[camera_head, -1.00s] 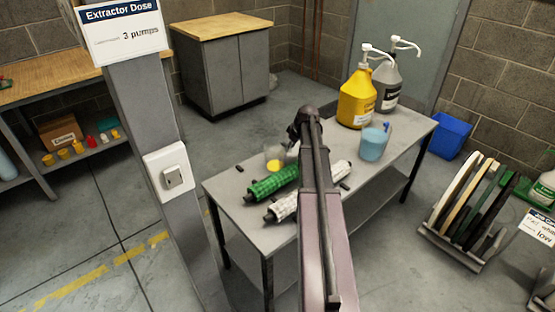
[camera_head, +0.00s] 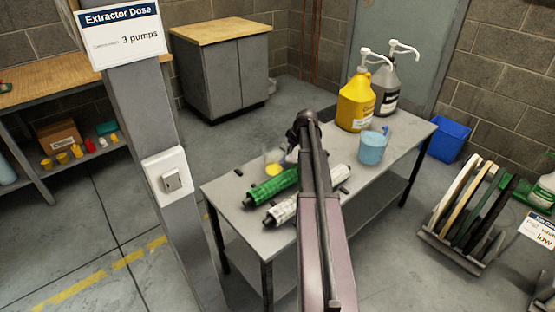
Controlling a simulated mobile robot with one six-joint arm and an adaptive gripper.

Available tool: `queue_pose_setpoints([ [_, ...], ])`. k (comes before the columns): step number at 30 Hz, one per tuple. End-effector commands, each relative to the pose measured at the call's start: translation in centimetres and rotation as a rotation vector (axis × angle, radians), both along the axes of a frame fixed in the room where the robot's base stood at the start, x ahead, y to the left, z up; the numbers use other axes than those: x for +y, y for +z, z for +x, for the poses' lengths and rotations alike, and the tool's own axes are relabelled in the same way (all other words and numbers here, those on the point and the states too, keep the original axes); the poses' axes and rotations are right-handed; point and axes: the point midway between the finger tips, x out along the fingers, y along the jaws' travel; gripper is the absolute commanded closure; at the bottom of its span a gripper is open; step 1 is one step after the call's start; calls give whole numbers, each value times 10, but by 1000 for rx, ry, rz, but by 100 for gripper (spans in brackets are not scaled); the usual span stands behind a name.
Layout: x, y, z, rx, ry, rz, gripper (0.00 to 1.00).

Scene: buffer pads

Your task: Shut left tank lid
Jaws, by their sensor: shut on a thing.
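No tank and no tank lid shows in view. My arm rises from the bottom edge and reaches over the grey metal table (camera_head: 222,190). My gripper (camera_head: 290,156) is at its far end, small and mostly hidden behind the wrist. It is shut on a clear cup with yellow liquid (camera_head: 272,166), just left of the wrist. I cannot tell whether the cup touches the tabletop.
On the table lie a green roll (camera_head: 270,187) and a white roll (camera_head: 281,212). A blue jug (camera_head: 372,148), yellow pump bottle (camera_head: 355,100) and grey pump bottle (camera_head: 387,88) stand right. A pad rack (camera_head: 466,218) stands right. A post (camera_head: 148,120) stands left.

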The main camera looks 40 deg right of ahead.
Motion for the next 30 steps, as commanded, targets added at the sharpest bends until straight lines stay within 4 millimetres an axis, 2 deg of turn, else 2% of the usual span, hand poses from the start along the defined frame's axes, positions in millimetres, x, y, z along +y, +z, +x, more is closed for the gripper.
queue_pose_setpoints([
  [14, 1, 9, 1, 0, 1, 1, 100],
  [20, 1, 24, 1, 0, 1, 1, 100],
  [30, 1, 60, 1, 0, 1, 1, 100],
])
